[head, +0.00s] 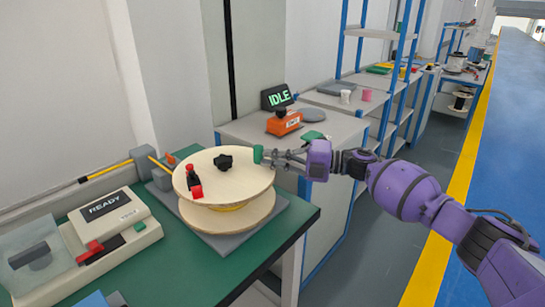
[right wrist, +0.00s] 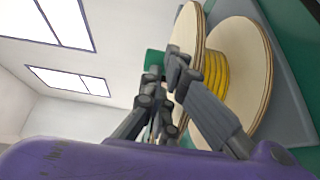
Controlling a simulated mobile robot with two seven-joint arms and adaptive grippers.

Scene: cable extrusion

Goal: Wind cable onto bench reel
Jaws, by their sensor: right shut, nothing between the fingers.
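The bench reel has two pale round flanges (head: 212,172) and sits on a grey base on the green bench. Yellow cable (right wrist: 215,75) is wound around its core between the flanges. A yellow cable length (head: 160,164) runs in from the left through grey blocks. A green knob (head: 258,154) stands at the right rim of the upper flange. My right gripper (head: 273,156) is shut and empty, its fingertips close beside the knob; I cannot tell whether they touch. The right wrist view also shows the fingertips (right wrist: 170,72) by the green knob (right wrist: 154,61). My left gripper is out of view.
A machine with a READY display (head: 105,206) and red parts stands left on the green bench (head: 215,262). A black hub knob (head: 223,162) and a red-and-black part (head: 194,184) sit on the upper flange. Behind are an orange device (head: 284,122) and an IDLE display (head: 277,97).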

